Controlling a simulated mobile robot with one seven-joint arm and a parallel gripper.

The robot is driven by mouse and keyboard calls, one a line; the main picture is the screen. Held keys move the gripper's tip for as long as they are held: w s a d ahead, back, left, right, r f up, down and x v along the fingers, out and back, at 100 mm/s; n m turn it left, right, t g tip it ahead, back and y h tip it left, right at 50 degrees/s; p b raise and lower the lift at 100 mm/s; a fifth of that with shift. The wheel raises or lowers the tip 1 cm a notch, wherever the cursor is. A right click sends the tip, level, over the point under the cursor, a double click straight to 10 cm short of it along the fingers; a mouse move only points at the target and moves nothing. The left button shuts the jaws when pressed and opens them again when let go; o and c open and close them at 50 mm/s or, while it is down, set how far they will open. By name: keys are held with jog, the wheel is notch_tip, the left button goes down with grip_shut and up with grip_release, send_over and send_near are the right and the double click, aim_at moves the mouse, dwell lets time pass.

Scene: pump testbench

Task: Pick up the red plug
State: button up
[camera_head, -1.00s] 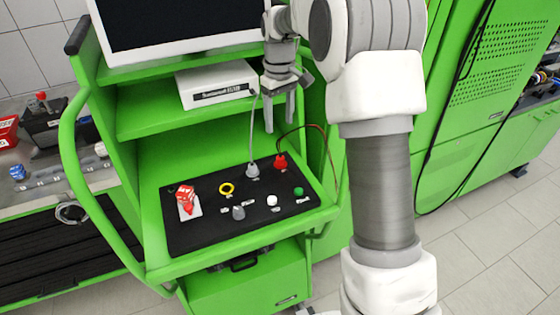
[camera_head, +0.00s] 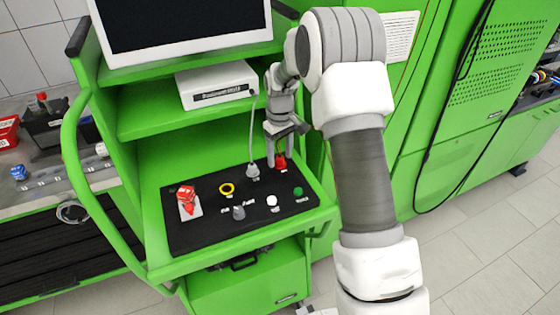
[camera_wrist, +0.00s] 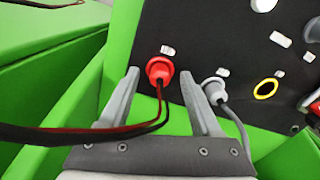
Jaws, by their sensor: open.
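The red plug (camera_head: 281,163) sits in the black panel at its back right, with a red and black cable on it. In the wrist view the red plug (camera_wrist: 159,69) is between the tips of my gripper (camera_wrist: 166,80), with space on both sides. My gripper (camera_head: 279,155) points down over the plug and is open and empty. In the head view the fingers partly hide the plug's cable. I cannot tell how far the tips are above the panel.
A grey plug (camera_head: 253,170) with its cable stands close left of the red one; in the wrist view the grey plug (camera_wrist: 214,90) is right beside a finger. The black panel (camera_head: 215,235) also carries a red switch (camera_head: 186,197), a yellow ring (camera_head: 227,189) and several knobs. A white box (camera_head: 215,84) is on the shelf above.

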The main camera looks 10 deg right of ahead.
aim_at(282, 159)
jog(key=shift+c, duration=0.2)
grip_shut()
jog(key=shift+r, duration=0.55)
jog(key=r, duration=0.1)
jog(key=s+r, duration=0.1)
jog(key=r, duration=0.1)
jog(key=shift+d+r+b, duration=0.15)
jog(key=shift+r+b, duration=0.15)
jog(key=shift+b, duration=0.1)
jog(key=s+d+r+b, duration=0.1)
jog(key=s+d+r, duration=0.1)
jog(key=s+r, duration=0.4)
jog(key=s, duration=0.4)
jog(key=shift+s+r, duration=0.2)
